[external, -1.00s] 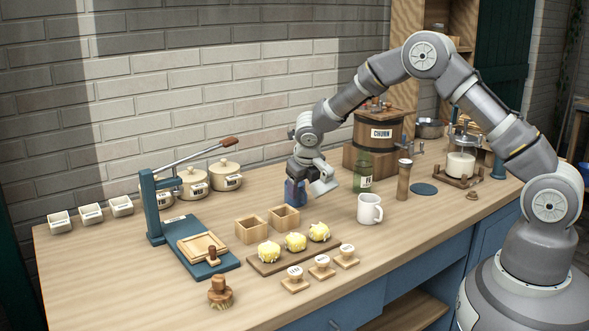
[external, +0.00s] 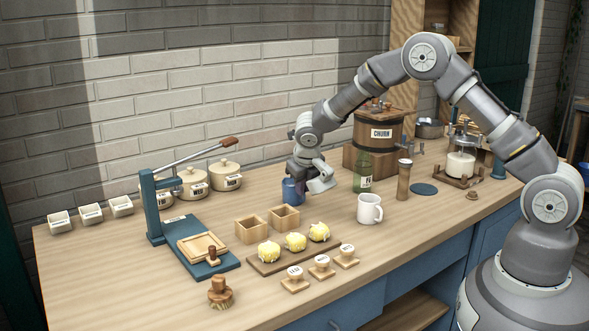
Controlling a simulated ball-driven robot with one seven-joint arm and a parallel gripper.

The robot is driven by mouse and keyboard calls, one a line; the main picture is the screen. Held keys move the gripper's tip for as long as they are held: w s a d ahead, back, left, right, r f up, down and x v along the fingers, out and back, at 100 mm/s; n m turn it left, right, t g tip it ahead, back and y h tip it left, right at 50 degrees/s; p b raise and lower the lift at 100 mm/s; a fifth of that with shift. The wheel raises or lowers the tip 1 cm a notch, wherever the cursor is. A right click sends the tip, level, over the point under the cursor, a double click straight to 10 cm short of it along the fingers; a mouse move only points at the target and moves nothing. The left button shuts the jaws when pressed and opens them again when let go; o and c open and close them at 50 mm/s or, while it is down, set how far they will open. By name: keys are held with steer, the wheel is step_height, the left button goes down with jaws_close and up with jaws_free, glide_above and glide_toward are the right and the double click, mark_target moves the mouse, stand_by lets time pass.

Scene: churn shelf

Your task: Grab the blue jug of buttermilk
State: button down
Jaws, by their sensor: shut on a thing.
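The blue jug (external: 291,192) stands upright on the wooden table, behind the two small wooden boxes. My gripper (external: 299,181) is at the top of the jug, reaching down from above, and is shut on it. The gripper covers the upper part of the jug, and the jug's base appears to be at table level. I cannot make out any label on it.
A green bottle (external: 363,172) and a white mug (external: 369,209) stand to the right. Wooden boxes (external: 250,231) and a board with yellow butter lumps (external: 295,242) are in front. A blue press (external: 190,225) and cream pots (external: 193,182) stand left.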

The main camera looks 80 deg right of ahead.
step_height(320, 180, up, 10)
steer(key=p, duration=0.4)
stand_by(0.6)
